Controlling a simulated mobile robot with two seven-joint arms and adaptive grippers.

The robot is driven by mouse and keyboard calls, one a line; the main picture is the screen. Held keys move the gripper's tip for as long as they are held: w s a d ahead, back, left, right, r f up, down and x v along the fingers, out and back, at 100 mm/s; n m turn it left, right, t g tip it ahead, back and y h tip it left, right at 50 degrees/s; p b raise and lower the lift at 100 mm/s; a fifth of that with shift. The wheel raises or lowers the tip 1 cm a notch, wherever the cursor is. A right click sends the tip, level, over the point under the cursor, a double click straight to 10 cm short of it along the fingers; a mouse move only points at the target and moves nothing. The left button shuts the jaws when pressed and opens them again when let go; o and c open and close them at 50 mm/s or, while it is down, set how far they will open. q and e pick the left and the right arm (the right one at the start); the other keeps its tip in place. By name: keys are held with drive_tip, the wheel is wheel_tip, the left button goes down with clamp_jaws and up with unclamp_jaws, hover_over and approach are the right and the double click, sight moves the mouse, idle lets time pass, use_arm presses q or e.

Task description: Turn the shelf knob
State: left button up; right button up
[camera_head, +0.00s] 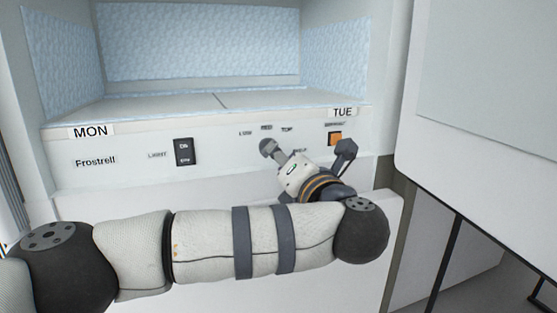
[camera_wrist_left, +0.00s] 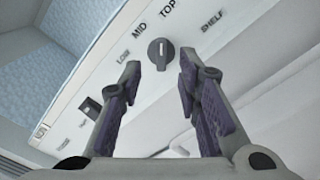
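The shelf knob (camera_wrist_left: 160,50) is a dark round dial with a light pointer line, on the white panel under the labels LOW, MID and TOP. The word SHELF is printed to its right. My left gripper (camera_wrist_left: 158,62) is open, with one finger to each side of the knob in the wrist view. The fingers look apart from it, and how near they are in depth is hard to tell. In the head view my left gripper (camera_head: 278,155) is at the panel below these labels; fingers and knob are small and overlap there. My right gripper is not in view.
A black light switch (camera_head: 184,152) sits on the panel left of the knob. The open, blue-lined compartment (camera_head: 198,40) is above. A white door (camera_head: 475,100) stands at the right.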

sight(265, 142)
use_arm(q)
drive_tip(key=x, duration=0.5)
drive_tip(key=shift+w+b, duration=0.2)
drive_tip(key=shift+b, duration=0.15)
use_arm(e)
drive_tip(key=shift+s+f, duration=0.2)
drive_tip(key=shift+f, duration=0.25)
use_arm(q)
clamp_jaws()
